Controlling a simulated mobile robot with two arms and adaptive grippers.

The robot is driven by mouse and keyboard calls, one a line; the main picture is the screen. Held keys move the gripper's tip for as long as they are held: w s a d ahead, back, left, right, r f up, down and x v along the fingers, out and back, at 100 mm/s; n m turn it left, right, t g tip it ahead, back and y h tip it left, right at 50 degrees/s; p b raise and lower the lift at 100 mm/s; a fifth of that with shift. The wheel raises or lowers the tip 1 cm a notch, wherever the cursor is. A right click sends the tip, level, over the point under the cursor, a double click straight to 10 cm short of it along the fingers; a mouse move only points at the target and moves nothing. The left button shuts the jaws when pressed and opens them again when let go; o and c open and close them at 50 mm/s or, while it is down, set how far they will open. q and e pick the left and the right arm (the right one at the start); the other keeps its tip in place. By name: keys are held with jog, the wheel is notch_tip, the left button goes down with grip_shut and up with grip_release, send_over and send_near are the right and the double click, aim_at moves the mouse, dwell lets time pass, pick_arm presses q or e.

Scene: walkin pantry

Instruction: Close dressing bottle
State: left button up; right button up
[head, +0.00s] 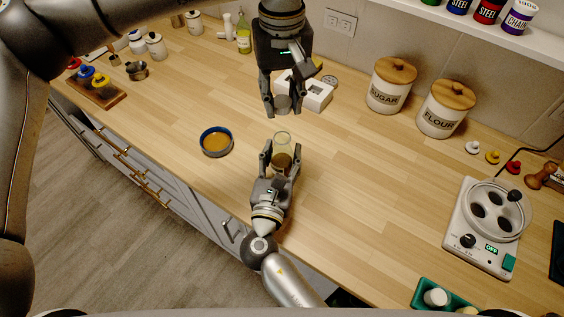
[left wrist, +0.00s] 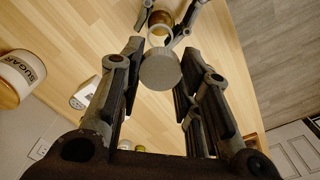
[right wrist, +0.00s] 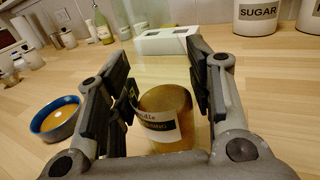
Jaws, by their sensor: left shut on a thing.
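A clear glass bottle (head: 282,143) with brown contents and a white label stands uncapped between the fingers of my right gripper (head: 280,158). It also shows in the right wrist view (right wrist: 167,112). The fingers flank it closely; whether both press on it cannot be told. My left gripper (head: 283,106) points down above and slightly behind the bottle, shut on a round grey cap (left wrist: 161,69). The cap is apart from the bottle mouth, with a gap between them. In the left wrist view the open mouth (left wrist: 160,38) shows just beyond the cap.
A blue-rimmed bowl (head: 216,141) sits left of the bottle. A white box with square openings (head: 318,96) is behind. Sugar (head: 388,92) and flour (head: 443,112) canisters stand back right, a white appliance (head: 478,235) at right. Counter right of the bottle is clear.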

aim_at(282, 132)
jog(key=c, duration=0.8)
pick_arm(q)
jog(key=shift+s+f, duration=0.1)
jog(key=shift+f, duration=2.4)
jog(key=shift+f, duration=0.1)
jog(key=shift+f, duration=0.8)
jog(key=shift+f, duration=0.55)
pick_arm(e)
grip_shut()
